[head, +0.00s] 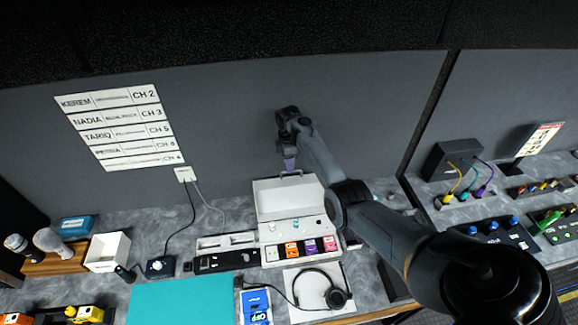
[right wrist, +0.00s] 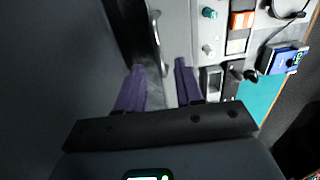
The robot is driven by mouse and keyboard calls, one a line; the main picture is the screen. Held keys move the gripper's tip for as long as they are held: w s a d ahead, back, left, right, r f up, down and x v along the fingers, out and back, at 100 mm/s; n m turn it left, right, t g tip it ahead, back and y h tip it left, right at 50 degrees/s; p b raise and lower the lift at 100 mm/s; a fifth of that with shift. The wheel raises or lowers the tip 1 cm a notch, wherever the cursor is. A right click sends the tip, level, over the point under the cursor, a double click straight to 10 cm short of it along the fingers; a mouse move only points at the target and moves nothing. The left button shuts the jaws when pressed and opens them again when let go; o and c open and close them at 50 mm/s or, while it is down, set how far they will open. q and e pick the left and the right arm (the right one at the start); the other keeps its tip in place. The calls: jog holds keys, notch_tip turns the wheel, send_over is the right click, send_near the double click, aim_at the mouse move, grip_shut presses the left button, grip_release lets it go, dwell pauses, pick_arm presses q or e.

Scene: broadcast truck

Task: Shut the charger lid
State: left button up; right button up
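The charger (head: 268,254) is a white case at the centre of the worktop in the head view. Its lid (head: 285,200) stands raised at the back. A row of orange, pink and purple packs (head: 308,246) sits in its front. My right gripper (head: 289,168) is at the lid's top edge by its handle, fingers pointing down. In the right wrist view the lid (right wrist: 178,28) and its handle (right wrist: 157,40) lie ahead of the fingers. The purple fingers (right wrist: 160,70) are apart. I cannot tell whether they touch the lid. My left gripper is out of view.
Headphones (head: 335,296) lie in front of the charger. A black-and-white tray (head: 226,262) is to its left, near a teal mat (head: 180,300). A white open box (head: 107,252) and microphones stand farther left. The grey wall (head: 230,120) rises behind the lid.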

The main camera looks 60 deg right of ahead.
jog(key=shift+f, duration=1.3)
grip_shut()
dwell(0.5)
